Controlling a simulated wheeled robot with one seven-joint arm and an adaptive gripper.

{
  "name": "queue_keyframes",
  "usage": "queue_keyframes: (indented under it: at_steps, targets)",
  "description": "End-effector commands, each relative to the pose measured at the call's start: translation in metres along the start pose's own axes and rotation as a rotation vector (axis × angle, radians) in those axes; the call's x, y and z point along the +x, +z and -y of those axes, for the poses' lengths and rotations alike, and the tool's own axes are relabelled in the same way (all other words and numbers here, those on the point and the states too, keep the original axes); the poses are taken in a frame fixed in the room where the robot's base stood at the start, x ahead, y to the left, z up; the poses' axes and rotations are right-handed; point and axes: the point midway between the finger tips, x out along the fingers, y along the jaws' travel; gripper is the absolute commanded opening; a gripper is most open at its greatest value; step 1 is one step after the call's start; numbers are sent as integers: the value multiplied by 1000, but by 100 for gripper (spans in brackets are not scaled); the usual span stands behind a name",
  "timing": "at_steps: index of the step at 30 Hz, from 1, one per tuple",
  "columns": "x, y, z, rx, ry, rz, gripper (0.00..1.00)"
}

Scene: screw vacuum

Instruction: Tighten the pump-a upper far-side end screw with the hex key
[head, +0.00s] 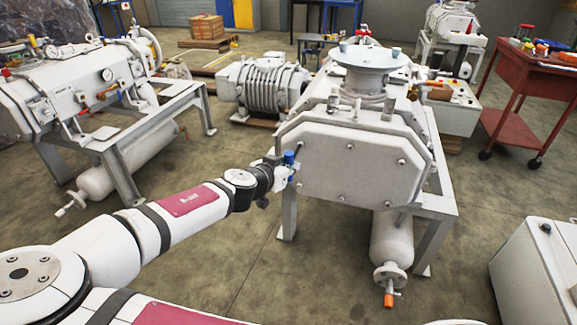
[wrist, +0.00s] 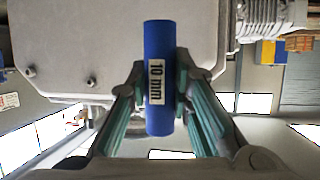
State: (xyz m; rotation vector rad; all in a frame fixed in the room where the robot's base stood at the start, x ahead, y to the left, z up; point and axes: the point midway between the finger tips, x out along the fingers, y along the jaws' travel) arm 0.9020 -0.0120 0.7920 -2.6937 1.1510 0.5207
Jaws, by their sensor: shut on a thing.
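My gripper (head: 287,168) is shut on the blue hex key handle (head: 289,158), left of the large pump's end plate (head: 345,168). In the wrist view the blue handle (wrist: 158,75) carries a "10 mm" label and sits between my two green-padded fingers (wrist: 160,95). In the head view a thin dark shaft runs from the handle up towards the plate's upper left edge. I cannot tell whether its tip touches a screw. Plate screws include one at the upper middle (head: 350,146) and one at the right (head: 402,161). The wrist view shows two screw heads, one nearer the handle (wrist: 91,82).
The pump stands on a grey steel frame (head: 433,205), with a cylinder (head: 392,238) below it. A second pump (head: 75,85) on a frame stands left. A red tool cart (head: 505,110) is at the right, and a white cabinet (head: 540,265) at lower right. Floor is open between.

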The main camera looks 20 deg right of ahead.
Motion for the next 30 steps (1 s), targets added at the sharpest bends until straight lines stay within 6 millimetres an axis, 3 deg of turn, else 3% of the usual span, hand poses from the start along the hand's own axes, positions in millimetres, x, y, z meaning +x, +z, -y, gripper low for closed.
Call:
queue_keyframes:
  at_steps: [7, 30]
  targets:
    - [-1, -2, 0, 3, -1, -4, 0]
    - [-40, 15, -8, 0, -2, -1, 0]
